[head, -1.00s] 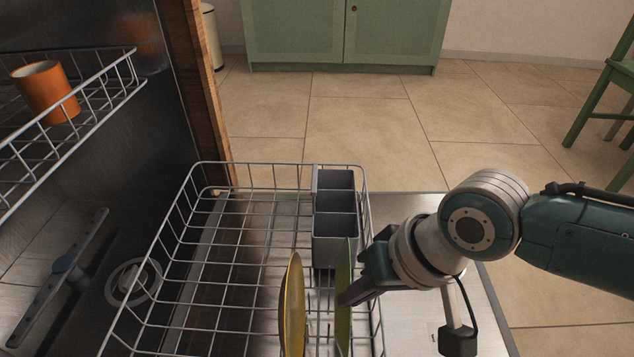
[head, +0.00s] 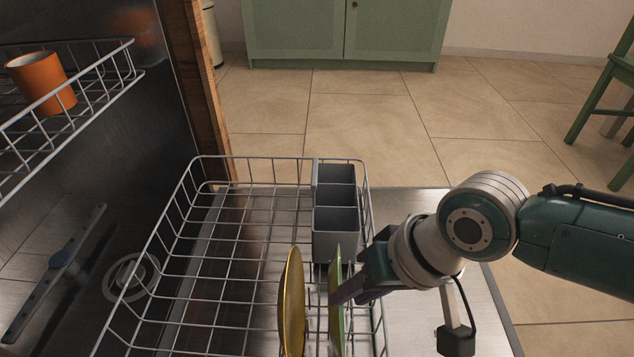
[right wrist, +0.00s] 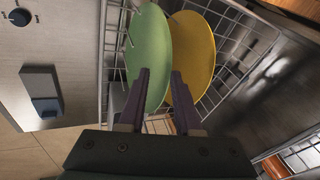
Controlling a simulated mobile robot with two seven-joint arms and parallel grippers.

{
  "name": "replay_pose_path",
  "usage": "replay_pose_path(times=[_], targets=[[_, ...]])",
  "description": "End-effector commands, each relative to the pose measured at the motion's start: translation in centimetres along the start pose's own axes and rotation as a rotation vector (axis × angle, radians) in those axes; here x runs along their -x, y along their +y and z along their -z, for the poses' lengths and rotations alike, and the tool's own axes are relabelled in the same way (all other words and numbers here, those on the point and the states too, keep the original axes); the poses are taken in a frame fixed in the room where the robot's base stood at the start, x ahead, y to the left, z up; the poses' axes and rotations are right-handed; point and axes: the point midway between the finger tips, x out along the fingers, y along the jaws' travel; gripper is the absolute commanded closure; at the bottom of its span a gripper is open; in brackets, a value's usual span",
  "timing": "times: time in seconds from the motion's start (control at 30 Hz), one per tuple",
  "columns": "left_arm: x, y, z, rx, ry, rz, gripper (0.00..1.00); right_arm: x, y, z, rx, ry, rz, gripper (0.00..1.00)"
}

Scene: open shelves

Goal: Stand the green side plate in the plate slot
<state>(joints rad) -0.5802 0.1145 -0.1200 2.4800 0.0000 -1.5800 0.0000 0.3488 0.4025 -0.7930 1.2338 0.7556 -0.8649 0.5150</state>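The green side plate (head: 336,320) stands on edge, slightly tilted, in the lower dish rack (head: 222,236). It is beside the yellow plate (head: 292,303), on its right, with a gap between them. Its lower edge and the slot tines are out of sight. My right gripper (head: 345,291) is at the green plate's upper part, coming from the right. In the right wrist view its fingers (right wrist: 160,98) are apart, with the green plate (right wrist: 150,52) reaching between them and the yellow plate (right wrist: 192,58) beyond. My left gripper is not in view.
A grey cutlery basket (head: 336,215) stands behind the plates in the rack. An orange mug (head: 40,82) sits on the upper rack (head: 105,75) at left. The left part of the lower rack is empty.

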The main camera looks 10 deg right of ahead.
Motion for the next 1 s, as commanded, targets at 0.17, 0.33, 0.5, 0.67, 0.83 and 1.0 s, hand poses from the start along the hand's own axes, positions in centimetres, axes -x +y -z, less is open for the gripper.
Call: replay_pose_path(times=[0.17,0.33,0.5,0.67,0.83,1.0], targets=[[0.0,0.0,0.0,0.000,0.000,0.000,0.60,0.0,0.1,0.0,0.000,-0.001,-0.001,0.60],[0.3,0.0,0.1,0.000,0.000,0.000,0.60,0.4,0.1,-0.1,-0.001,-0.003,-0.002,0.60],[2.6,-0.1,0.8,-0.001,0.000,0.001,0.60,3.2,-0.2,0.1,0.000,-0.003,-0.003,0.60],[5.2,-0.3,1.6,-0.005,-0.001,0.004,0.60,6.7,-0.2,0.1,0.000,-0.002,-0.002,0.60],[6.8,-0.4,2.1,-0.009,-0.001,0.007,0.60,9.2,-0.1,0.0,0.000,-0.002,-0.002,0.60],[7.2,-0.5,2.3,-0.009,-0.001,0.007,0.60,10.0,0.0,0.0,0.000,-0.002,-0.001,0.60]])
